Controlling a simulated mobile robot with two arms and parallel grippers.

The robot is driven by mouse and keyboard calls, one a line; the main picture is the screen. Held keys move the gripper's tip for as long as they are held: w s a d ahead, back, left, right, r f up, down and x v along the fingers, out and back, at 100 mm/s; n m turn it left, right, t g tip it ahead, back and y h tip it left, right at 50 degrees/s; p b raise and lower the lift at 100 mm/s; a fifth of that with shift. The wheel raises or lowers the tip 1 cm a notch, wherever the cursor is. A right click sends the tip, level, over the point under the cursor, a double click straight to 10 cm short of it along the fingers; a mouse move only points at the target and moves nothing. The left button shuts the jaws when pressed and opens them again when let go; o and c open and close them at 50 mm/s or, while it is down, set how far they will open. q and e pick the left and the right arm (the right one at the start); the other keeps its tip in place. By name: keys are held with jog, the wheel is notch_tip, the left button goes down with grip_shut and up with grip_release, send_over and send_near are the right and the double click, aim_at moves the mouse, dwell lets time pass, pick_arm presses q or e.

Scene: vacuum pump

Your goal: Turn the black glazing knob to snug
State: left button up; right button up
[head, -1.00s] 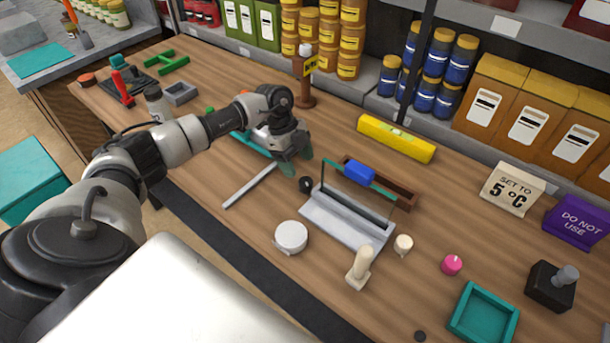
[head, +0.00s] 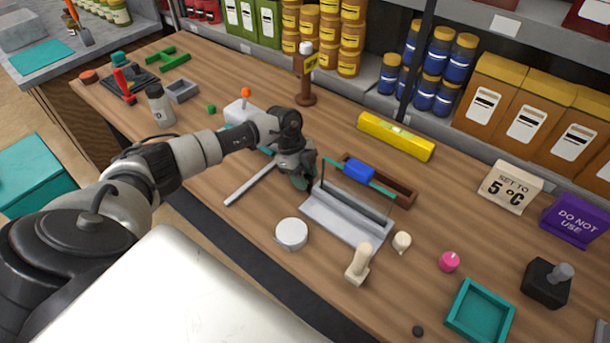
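The grey metal frame (head: 345,222), with a raised clear sheet, stands on the wooden bench. My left gripper (head: 299,183) points down at the left end of this frame, with its fingertips close to the bench. The black glazing knob is hidden in this view; the gripper covers the spot at the frame's left end where it showed earlier. I cannot tell whether the fingers touch it or how wide they are. My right gripper is not in view.
A grey bar (head: 250,183) and a round white tin (head: 291,234) lie near the gripper. A yellow level (head: 395,138) lies behind.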

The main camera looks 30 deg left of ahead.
pick_arm(q)
jog(key=shift+c, duration=0.4)
jog(key=shift+m+b, duration=0.4)
jog(key=shift+m, duration=0.1)
jog(key=shift+m+g, duration=0.3)
jog(key=o, duration=0.9)
jog(key=shift+r, duration=0.1)
